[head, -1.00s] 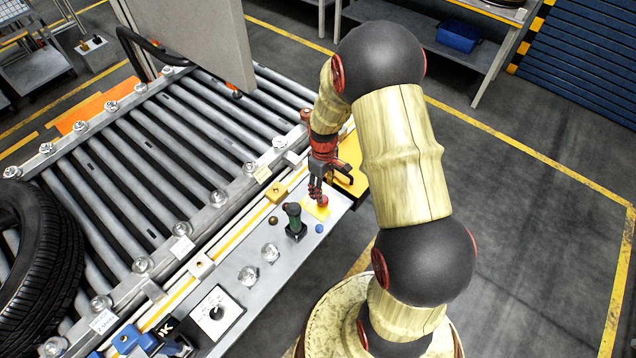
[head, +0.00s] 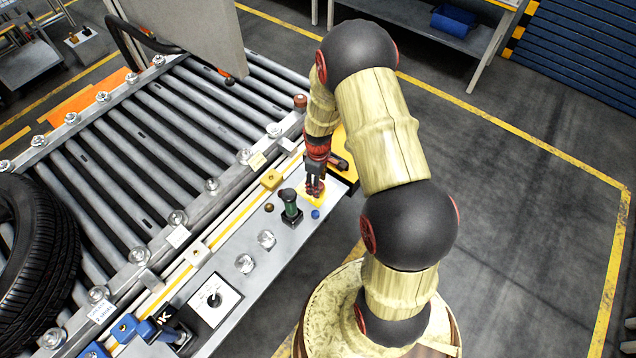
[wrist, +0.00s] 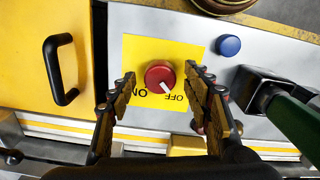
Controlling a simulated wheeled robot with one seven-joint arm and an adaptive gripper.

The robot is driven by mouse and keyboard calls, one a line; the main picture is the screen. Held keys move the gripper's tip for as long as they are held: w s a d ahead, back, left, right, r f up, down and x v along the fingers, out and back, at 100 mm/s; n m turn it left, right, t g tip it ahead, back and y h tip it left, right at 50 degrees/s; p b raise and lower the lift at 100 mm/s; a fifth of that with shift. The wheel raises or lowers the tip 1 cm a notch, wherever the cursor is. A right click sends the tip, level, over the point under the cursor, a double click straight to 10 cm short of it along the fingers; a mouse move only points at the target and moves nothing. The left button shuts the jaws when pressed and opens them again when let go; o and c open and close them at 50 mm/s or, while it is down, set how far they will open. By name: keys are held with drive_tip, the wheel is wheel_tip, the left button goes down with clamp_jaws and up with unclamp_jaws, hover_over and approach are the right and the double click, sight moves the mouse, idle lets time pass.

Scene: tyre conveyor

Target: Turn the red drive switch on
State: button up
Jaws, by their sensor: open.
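The red drive switch (wrist: 160,76) is a round red knob on a yellow plate (wrist: 135,52). The plate bears the words ON and OFF, seen upside down. The knob's white mark points toward the OFF side. My gripper (wrist: 160,71) is open, with one finger to each side of the knob and a visible gap on both sides. In the head view, my gripper (head: 316,188) is over the yellow plate (head: 318,201) and hides most of the knob.
A green-handled lever (head: 290,203) and a blue button (head: 315,214) are close to the switch. A yellow box with a black handle (wrist: 58,70) is at the left in the wrist view. A roller conveyor (head: 130,150) carries a tyre (head: 45,250).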

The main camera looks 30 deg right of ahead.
drive_tip(key=c, duration=0.3)
drive_tip(key=c, duration=0.7)
drive_tip(key=shift+c, duration=0.7)
drive_tip(key=shift+m, duration=0.3)
drive_tip(key=m, duration=0.3)
drive_tip(key=shift+m, duration=0.3)
drive_tip(key=m, duration=0.4)
drive_tip(key=shift+m, duration=0.3)
drive_tip(key=m, duration=0.4)
drive_tip(key=shift+m, duration=2.5)
